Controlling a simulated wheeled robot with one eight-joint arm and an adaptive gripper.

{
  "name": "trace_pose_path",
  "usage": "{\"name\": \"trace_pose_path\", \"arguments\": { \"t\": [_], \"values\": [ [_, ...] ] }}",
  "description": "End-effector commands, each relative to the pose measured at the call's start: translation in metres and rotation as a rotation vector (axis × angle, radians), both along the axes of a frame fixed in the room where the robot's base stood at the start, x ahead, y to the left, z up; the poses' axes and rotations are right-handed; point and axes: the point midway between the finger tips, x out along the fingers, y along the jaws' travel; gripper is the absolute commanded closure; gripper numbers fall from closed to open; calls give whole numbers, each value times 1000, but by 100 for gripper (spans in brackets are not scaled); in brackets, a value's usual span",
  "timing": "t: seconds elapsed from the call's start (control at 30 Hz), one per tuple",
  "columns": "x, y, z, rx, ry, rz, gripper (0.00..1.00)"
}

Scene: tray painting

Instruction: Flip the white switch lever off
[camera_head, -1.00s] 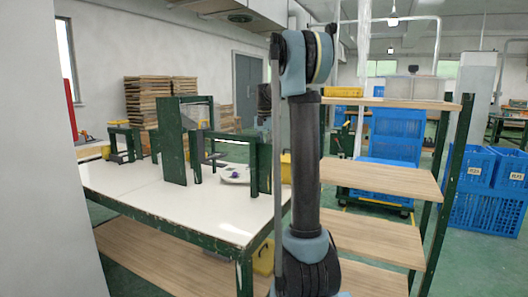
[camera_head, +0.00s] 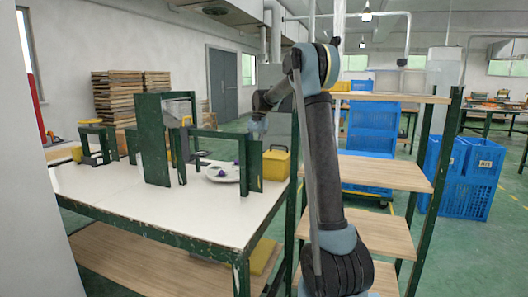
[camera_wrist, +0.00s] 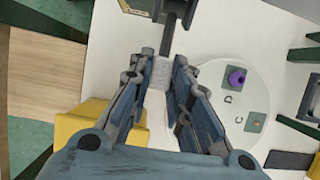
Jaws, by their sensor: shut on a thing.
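My gripper (camera_wrist: 158,66) shows in the wrist view with its two blue-grey fingers close together around a pale, whitish piece (camera_wrist: 157,78), which looks like the white switch lever. A dark bar (camera_wrist: 178,30) runs from the top of the picture down to the fingertips. The fingers hide much of the held piece, and I cannot tell its on or off position. In the head view my gripper (camera_head: 257,127) is small, above the back right of the white table, and the lever cannot be made out there.
A round white plate (camera_wrist: 208,77) with a purple knob (camera_wrist: 237,77) and letters C and D lies beside my fingers. A yellow box (camera_head: 276,166) stands at the table's right edge. Green frames (camera_head: 152,140) stand on the white table (camera_head: 120,198). The table's front is clear.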

Motion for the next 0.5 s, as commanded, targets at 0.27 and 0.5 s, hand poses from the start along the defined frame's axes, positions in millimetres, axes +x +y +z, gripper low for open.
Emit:
{"name": "trace_pose_path", "arguments": {
  "t": [0.27, 0.5],
  "values": [
    [2, 7, -1, 8, 3, 5, 100],
    [1, 6, -1, 7, 3, 5, 62]
  ]
}}
